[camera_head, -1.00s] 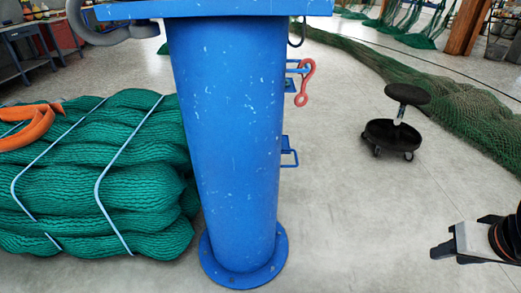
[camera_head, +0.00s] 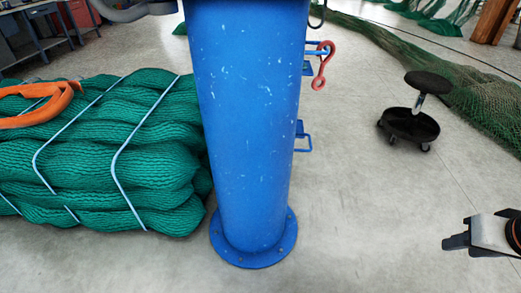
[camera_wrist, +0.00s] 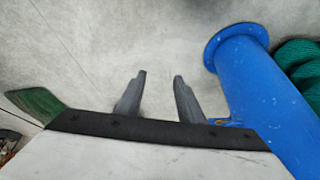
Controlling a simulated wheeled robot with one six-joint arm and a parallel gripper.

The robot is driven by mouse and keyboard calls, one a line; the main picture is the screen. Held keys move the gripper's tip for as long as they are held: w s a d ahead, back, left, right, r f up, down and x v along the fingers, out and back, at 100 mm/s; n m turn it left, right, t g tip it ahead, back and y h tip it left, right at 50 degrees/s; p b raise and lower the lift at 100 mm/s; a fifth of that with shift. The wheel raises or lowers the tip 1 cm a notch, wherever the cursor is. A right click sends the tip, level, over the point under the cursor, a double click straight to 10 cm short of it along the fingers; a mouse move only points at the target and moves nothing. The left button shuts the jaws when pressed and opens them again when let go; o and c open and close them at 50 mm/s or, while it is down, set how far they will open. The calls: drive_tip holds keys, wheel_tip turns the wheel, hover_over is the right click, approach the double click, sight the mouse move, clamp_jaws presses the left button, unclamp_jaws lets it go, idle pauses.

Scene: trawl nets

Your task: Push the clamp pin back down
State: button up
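I cannot make out a clamp pin for certain in either view. In the head view a blue post (camera_head: 243,130) stands upright on a round bolted flange. A red hook-like piece (camera_head: 322,66) hangs at a small blue bracket on its right side, with a second blue bracket (camera_head: 303,138) lower down. My gripper (camera_head: 452,243) is at the lower right, well apart from the post. In the wrist view my gripper (camera_wrist: 159,78) has its two fingers spread, with only bare floor between them. The post (camera_wrist: 255,90) runs just right of the fingers in that picture.
A green net bundle (camera_head: 130,165) with pale straps lies left of the post, an orange strap (camera_head: 40,108) on top. A black wheeled stool (camera_head: 409,125) stands at right, before a long heap of netting (camera_head: 480,95). The floor between post and gripper is clear.

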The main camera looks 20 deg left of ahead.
clamp_jaws()
drive_tip(key=w+a+r+n+t, duration=0.15)
drive_tip(key=w+a+r, duration=0.25)
drive_tip(key=w+r, duration=0.45)
drive_tip(key=w+a+r+t, duration=0.2)
drive_tip(key=w+a+r, duration=0.25)
drive_tip(key=r, duration=0.75)
drive_tip(key=w+a+r+n+t, duration=0.1)
drive_tip(key=w+a+r, duration=0.3)
drive_tip(key=w+r, duration=0.45)
drive_tip(key=w+a+r+t+y, duration=0.2)
drive_tip(key=a+r+t+y, duration=0.25)
drive_tip(key=a+r, duration=2.5)
drive_tip(key=w+a+f, duration=0.1)
drive_tip(key=w+f, duration=0.4)
drive_tip(key=w, duration=0.4)
drive_tip(key=shift+n+t, duration=0.35)
drive_tip(key=shift+t, duration=0.05)
